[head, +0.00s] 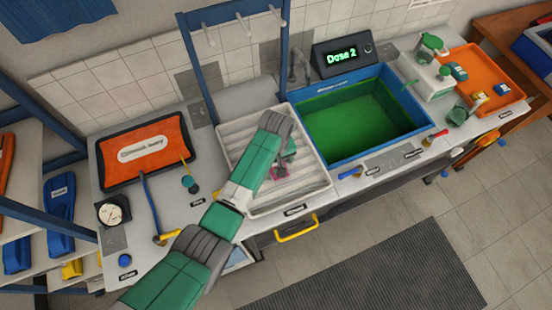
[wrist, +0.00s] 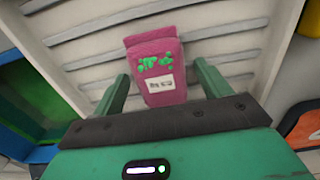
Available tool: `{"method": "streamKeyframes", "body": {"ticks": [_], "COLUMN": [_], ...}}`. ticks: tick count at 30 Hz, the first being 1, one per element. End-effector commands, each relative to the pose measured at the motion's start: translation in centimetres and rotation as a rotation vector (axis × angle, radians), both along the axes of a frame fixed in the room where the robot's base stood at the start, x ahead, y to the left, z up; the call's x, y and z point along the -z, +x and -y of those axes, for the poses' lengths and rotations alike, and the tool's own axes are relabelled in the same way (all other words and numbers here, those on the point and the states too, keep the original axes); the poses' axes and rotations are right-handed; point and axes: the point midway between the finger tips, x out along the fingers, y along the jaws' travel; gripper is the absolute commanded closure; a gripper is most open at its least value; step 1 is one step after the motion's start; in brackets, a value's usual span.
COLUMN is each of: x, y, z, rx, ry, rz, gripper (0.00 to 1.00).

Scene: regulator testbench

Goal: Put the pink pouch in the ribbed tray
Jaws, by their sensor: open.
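The pink pouch (wrist: 160,92) has green markings and a white label. It also shows in the head view (head: 278,173), partly hidden by my arm. It is in the white ribbed tray (head: 308,182), whose slats also show behind it in the wrist view (wrist: 95,50). My gripper (wrist: 161,72) is open, with one green finger on each side of the pouch and a visible gap at both. In the head view my gripper (head: 287,152) is low over the tray. The pouch's lower end is hidden behind the gripper body.
A blue-rimmed basin with a green inside (head: 350,130) adjoins the tray on the right. A blue frame with hooks (head: 190,55) rises behind the tray. An orange mat (head: 145,150) lies to the left. A yellow handle (head: 297,229) sticks out below the tray's front edge.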

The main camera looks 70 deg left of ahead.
Motion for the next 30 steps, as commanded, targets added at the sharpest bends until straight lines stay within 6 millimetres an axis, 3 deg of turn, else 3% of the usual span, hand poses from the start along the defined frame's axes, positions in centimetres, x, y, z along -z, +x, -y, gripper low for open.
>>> {"method": "streamKeyframes", "body": {"ticks": [5, 12, 18, 23, 30], "x": [-1.2, -7.1, -11.0, -12.3, -12.4], "y": [0.1, 0.1, 0.1, 0.0, 0.0], "z": [0.0, 0.0, 0.0, 0.0, 0.0], "rx": [0.001, 0.000, 0.001, 0.000, 0.000], "ry": [0.002, 0.003, 0.003, 0.001, 0.000], "rz": [0.003, 0.004, 0.002, 0.000, 0.000], "gripper": [0.24, 0.24, 0.24, 0.24, 0.24]}}
